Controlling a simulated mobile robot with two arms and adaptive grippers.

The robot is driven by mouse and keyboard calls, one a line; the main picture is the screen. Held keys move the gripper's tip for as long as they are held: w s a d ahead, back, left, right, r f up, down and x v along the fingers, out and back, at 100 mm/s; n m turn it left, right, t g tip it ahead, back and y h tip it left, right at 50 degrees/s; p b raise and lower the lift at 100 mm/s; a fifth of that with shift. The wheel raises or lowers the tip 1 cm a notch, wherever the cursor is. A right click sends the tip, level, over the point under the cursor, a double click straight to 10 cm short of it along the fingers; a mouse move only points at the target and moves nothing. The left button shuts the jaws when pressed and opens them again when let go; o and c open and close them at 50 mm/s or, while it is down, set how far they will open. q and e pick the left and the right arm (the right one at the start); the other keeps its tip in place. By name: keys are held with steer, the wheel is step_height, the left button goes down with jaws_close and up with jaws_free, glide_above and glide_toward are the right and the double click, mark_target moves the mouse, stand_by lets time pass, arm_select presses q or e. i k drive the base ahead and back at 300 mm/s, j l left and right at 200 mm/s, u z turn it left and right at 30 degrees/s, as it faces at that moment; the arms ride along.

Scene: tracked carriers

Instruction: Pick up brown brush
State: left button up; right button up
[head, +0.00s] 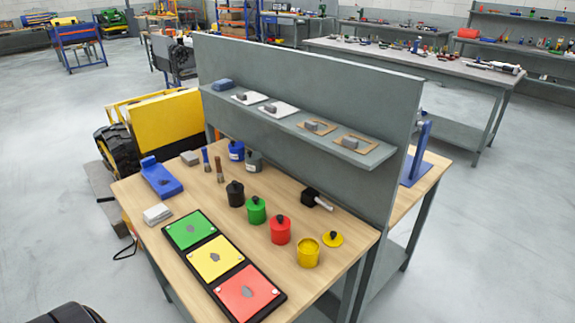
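The brown brush (219,168) stands upright towards the back left of the wooden worktable (135,190). A blue brush (206,160) stands just to its left. Both look small and slim from here, and fine detail is hard to make out. Neither of my grippers is in view.
A blue holder (161,178) and grey blocks (158,214) lie left of the brushes. A blue pot (236,150) and a black pot (235,194) stand close on the right. A grey shelf (345,151) overhangs the back. A tray of coloured panels (237,258) fills the front.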

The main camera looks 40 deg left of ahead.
mark_target(220, 178)
steer(key=j+z, duration=0.25)
steer(key=j, duration=0.15)
steer(key=k+j+z, duration=0.2)
steer(key=j, duration=0.2)
steer(key=j+z, duration=0.25)
steer(key=j, duration=0.2)
steer(key=k+j+z, duration=0.25)
steer(key=j+z, duration=0.2)
steer(key=j, duration=0.25)
steer(key=k+j+z, duration=0.25)
